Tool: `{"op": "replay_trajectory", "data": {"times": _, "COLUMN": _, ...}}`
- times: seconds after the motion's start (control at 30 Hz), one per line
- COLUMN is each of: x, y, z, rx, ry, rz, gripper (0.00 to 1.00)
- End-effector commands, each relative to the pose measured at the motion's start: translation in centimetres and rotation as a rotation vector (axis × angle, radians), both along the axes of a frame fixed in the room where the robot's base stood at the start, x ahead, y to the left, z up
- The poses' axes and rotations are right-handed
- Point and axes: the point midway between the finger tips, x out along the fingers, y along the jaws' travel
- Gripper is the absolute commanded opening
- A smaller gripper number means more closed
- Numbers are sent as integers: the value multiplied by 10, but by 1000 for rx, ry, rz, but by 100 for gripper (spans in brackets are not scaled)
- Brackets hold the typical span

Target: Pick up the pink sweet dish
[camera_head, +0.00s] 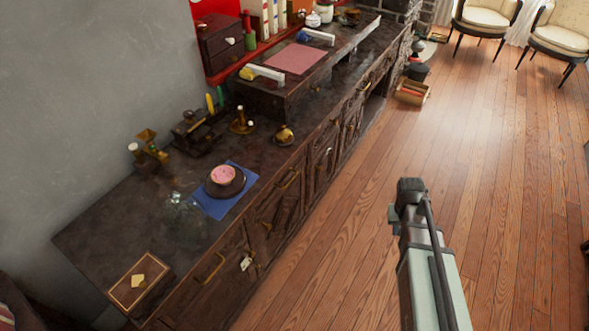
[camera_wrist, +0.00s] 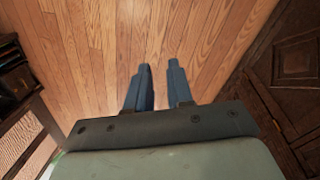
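The pink sweet dish (camera_head: 223,174) is a small round pink piece in the head view. It sits on a dark round base on a blue cloth (camera_head: 212,207), on the dark wooden cabinet top. My gripper shows in the wrist view (camera_wrist: 159,68), its two blue-grey fingers apart with bare floor between them. It is open and empty. In the head view part of my arm stands over the wooden floor, right of the cabinet and well away from the dish. The dish is not in the wrist view.
A clear glass object (camera_head: 183,210) stands close left of the dish. A wooden box (camera_head: 140,283) lies at the near left end. Small brass pieces (camera_head: 241,121) stand behind. A raised shelf with a pink mat (camera_head: 295,59) is farther back. The wooden floor (camera_head: 480,190) is largely clear.

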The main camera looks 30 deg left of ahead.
Motion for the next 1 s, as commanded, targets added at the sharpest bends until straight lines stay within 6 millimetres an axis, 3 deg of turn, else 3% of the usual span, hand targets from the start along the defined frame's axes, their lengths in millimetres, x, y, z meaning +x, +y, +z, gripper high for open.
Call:
{"op": "replay_trajectory", "data": {"times": 0.03, "x": 7, "y": 23, "z": 6, "rx": -8, "ry": -9, "rz": 38, "gripper": 21}}
{"op": "replay_trajectory", "data": {"times": 0.2, "x": 12, "y": 86, "z": 24, "rx": -41, "ry": -31, "rz": 148, "gripper": 21}}
{"op": "replay_trajectory", "data": {"times": 0.47, "x": 4, "y": 186, "z": 51, "rx": -91, "ry": -64, "rz": 311, "gripper": 21}}
{"op": "replay_trajectory", "data": {"times": 0.77, "x": -30, "y": 305, "z": 86, "rx": -144, "ry": -113, "rz": 494, "gripper": 21}}
{"op": "replay_trajectory", "data": {"times": 1.0, "x": -77, "y": 398, "z": 117, "rx": -180, "ry": -158, "rz": 634, "gripper": 21}}
